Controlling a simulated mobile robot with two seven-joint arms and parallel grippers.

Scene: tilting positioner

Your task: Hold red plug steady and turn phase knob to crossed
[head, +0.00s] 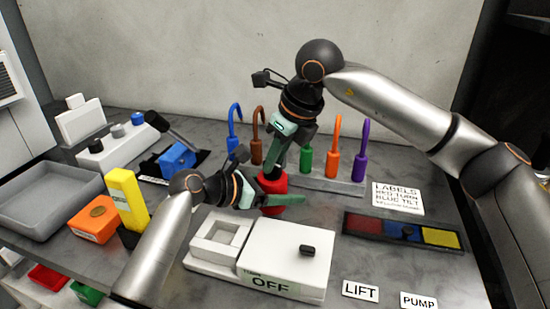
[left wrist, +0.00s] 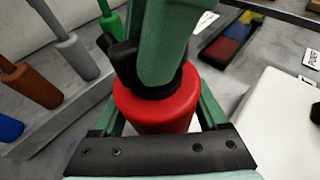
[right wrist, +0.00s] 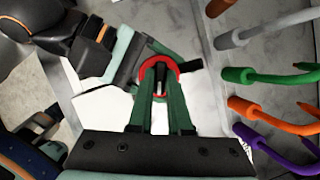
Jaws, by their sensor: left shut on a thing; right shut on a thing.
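The red plug (head: 271,187) stands behind the white box on the grey table. My left gripper (head: 283,200) reaches in from the left, shut around the plug's sides; in the left wrist view, its green fingers flank the red body (left wrist: 158,108). A black knob (left wrist: 125,62) sits on top of the plug, with a lug sticking out to one side. My right gripper (head: 277,165) points down from above, shut on this knob; in the right wrist view, its fingers (right wrist: 158,90) cover much of it, inside the red rim (right wrist: 146,70). The knob's markings cannot be made out.
A rack of coloured hooked cables (head: 325,180) stands close behind. The white box (head: 290,245) marked OFF lies in front. A red, blue and yellow strip (head: 405,232) and a label card (head: 398,197) lie right. A yellow block (head: 127,198), orange box (head: 95,226) and grey tray (head: 45,200) are left.

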